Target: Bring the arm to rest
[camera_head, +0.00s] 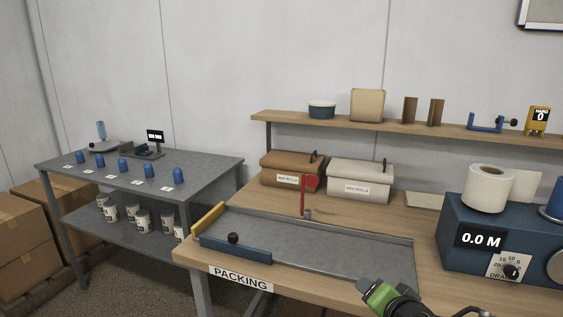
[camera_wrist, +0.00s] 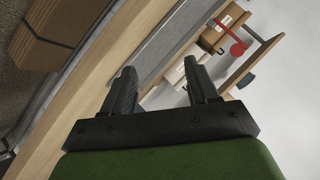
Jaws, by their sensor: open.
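My gripper (camera_wrist: 160,82) shows in the wrist view with two dark fingers apart and nothing between them. In the head view, part of my arm with a green section shows at the bottom right, in front of the packing table (camera_head: 335,286); the fingertips cannot be made out there. The wrist view is tilted and shows the wooden table edge (camera_wrist: 88,85) behind the fingers.
A grey tray (camera_head: 350,252) with a blue bar (camera_head: 235,249) lies on the table. Two boxes, brown (camera_head: 291,170) and white (camera_head: 360,180), stand behind it. A blue machine (camera_head: 480,238) with a paper roll (camera_head: 488,188) stands at right. A grey side table (camera_head: 140,178) holds blue cups.

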